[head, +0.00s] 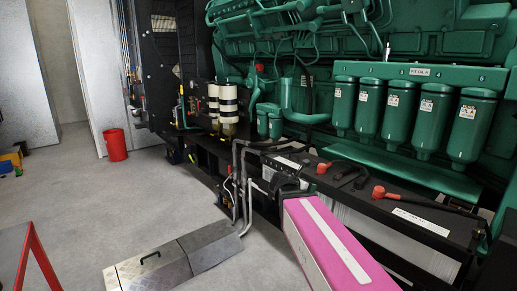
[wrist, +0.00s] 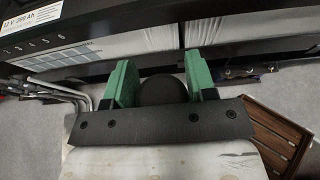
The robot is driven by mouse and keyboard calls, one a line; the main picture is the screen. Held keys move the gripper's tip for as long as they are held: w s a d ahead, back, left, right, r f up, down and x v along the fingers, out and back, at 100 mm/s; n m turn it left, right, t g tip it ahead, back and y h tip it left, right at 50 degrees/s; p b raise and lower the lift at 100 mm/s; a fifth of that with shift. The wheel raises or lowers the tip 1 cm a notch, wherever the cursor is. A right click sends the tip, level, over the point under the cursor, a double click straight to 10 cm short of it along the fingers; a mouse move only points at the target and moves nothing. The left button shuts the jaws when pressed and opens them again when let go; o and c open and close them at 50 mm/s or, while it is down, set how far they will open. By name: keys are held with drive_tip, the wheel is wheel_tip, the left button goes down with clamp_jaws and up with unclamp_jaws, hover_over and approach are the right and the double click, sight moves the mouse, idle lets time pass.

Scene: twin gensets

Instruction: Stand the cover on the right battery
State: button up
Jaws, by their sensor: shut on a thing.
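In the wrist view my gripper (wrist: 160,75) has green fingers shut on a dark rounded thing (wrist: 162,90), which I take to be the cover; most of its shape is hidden. It is held close in front of a battery side (wrist: 225,28), apart or touching I cannot tell. In the head view the right battery (head: 395,232) is at the lower right, with a black top, a pale side and a red terminal cap (head: 378,192). My pink arm hides part of that area, and my gripper is not clear there.
Another battery (head: 287,161) lies farther left in the black rack. Cables cross the battery tops, below green filters (head: 432,105). A red bucket (head: 115,145) is at the back left. Brown slats (wrist: 280,135) show in the wrist view.

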drive_tip(key=s+a+f, duration=0.2)
drive_tip(key=s, duration=0.3)
drive_tip(key=w+d+r, duration=0.5)
drive_tip(key=w+d, duration=0.1)
drive_tip(key=w, duration=0.3)
drive_tip(key=w+d+r, duration=0.4)
drive_tip(key=w+d, duration=0.3)
drive_tip(key=w, duration=0.2)
drive_tip(key=shift+w+r, duration=0.25)
drive_tip(key=shift+r, duration=0.1)
approach(342, 172)
drive_tip(key=w+d, duration=0.1)
drive_tip(key=d, duration=0.1)
drive_tip(key=w+d, duration=0.1)
drive_tip(key=w, duration=0.1)
drive_tip(key=w+d+r, duration=0.1)
drive_tip(key=d, duration=0.1)
drive_tip(key=shift+w+d, duration=0.2)
drive_tip(key=shift+d, duration=0.1)
drive_tip(key=shift+d+f, duration=0.1)
drive_tip(key=shift+f, duration=1.8)
drive_tip(key=shift+f, duration=0.15)
drive_tip(key=o, duration=0.9)
